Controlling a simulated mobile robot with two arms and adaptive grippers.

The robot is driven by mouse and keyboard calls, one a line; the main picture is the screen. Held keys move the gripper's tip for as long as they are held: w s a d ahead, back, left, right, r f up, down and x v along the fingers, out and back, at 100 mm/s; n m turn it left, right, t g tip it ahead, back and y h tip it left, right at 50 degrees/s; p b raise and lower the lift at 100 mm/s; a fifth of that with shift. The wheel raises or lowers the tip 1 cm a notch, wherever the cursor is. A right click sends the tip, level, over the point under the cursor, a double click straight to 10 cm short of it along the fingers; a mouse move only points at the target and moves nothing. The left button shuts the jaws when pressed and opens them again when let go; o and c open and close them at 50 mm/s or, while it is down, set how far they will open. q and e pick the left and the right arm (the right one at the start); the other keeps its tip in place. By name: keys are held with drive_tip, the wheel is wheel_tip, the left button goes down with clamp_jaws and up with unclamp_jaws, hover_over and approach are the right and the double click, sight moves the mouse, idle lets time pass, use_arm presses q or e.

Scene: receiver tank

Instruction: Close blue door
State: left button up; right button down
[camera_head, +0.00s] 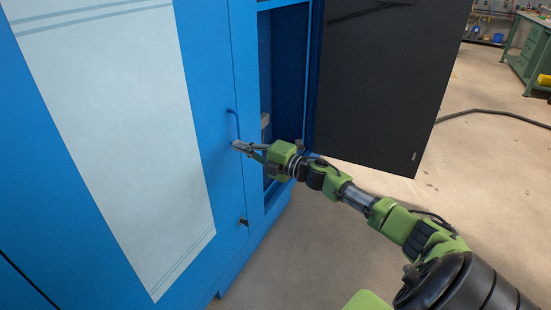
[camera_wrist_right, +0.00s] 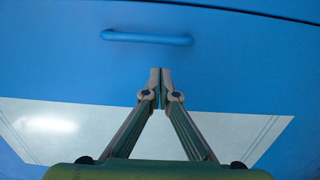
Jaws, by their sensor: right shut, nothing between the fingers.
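A blue door (camera_head: 205,90) with a large white panel (camera_head: 120,110) fills the left of the head view. Its blue handle (camera_head: 233,122) is near the right edge. In the wrist view the same handle (camera_wrist_right: 146,38) runs across the top, beyond the fingertips. My right gripper (camera_head: 240,147) is just below the handle, close to the door face, its fingertips (camera_wrist_right: 160,72) together and empty. The fingers are not around the handle; whether they touch the door I cannot tell. My left gripper is not in view.
Right of the blue door is an open cabinet bay (camera_head: 287,80). Another door (camera_head: 385,85) stands open there, its dark inner side showing, behind my right arm. Concrete floor (camera_head: 480,190) is clear at right, except a dark cable (camera_head: 490,112). A green workbench (camera_head: 533,50) stands farther back.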

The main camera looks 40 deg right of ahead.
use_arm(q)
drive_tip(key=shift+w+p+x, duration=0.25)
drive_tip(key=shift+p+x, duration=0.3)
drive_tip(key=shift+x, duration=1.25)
use_arm(e)
drive_tip(key=v, duration=0.9)
drive_tip(key=shift+d+f, duration=0.15)
drive_tip(key=shift+d, duration=0.15)
